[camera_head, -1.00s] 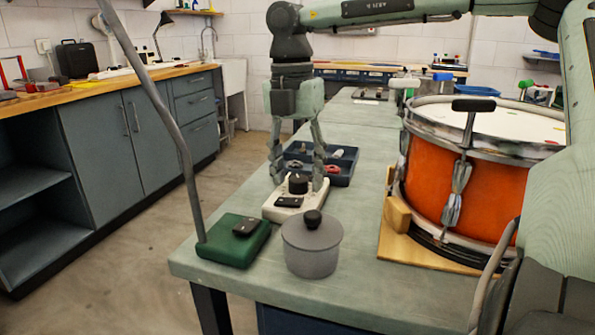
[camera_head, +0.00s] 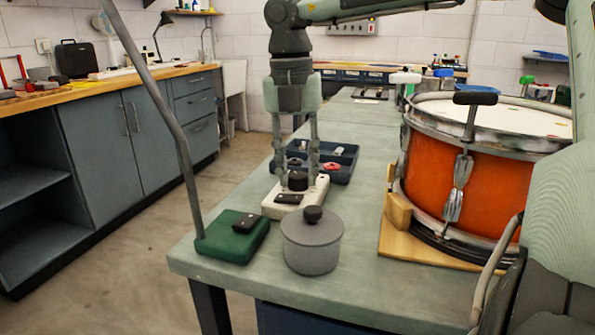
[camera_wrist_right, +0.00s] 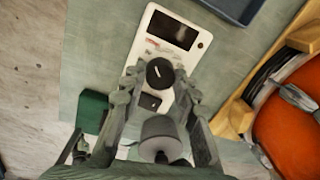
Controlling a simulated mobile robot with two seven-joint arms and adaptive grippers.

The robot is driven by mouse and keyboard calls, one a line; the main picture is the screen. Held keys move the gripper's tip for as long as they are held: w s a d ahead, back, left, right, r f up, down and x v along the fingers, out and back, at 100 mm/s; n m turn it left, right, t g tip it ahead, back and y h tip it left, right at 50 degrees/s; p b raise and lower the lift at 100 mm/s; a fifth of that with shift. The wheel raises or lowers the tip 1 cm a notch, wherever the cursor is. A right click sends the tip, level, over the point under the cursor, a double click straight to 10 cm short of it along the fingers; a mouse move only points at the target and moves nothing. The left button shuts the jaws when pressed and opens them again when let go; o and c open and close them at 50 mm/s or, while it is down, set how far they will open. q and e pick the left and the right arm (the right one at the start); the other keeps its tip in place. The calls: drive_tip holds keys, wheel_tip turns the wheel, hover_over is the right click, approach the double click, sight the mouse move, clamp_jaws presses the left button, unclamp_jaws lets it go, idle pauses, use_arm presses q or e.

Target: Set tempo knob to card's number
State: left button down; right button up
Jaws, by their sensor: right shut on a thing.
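The tempo knob (camera_head: 298,181) is a dark round knob on a white metronome-like box (camera_head: 283,211) on the bench. In the right wrist view, the knob (camera_wrist_right: 160,74) carries a short pale mark, and the box (camera_wrist_right: 133,62) shows a dark screen (camera_wrist_right: 172,30) whose reading I cannot make out. My right gripper (camera_head: 298,178) points down over the box, its two fingers shut on the knob from both sides; it also shows in the right wrist view (camera_wrist_right: 158,88). I cannot pick out a card with a readable number. My left gripper is out of view.
A grey lidded pot (camera_head: 312,247) stands just in front of the box. A green base (camera_head: 228,245) with a tall grey rod is at left. A dark blue tray (camera_head: 345,168) lies behind. An orange drum (camera_head: 430,185) on a wooden base stands at right.

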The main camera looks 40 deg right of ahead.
sight(294, 175)
drive_tip(key=shift+n, duration=0.8)
drive_tip(key=o, duration=1.2)
drive_tip(key=shift+c, duration=0.2)
wheel_tip(294, 175, up, 12)
drive_tip(key=shift+w+a, duration=0.2)
drive_tip(key=shift+a, duration=0.05)
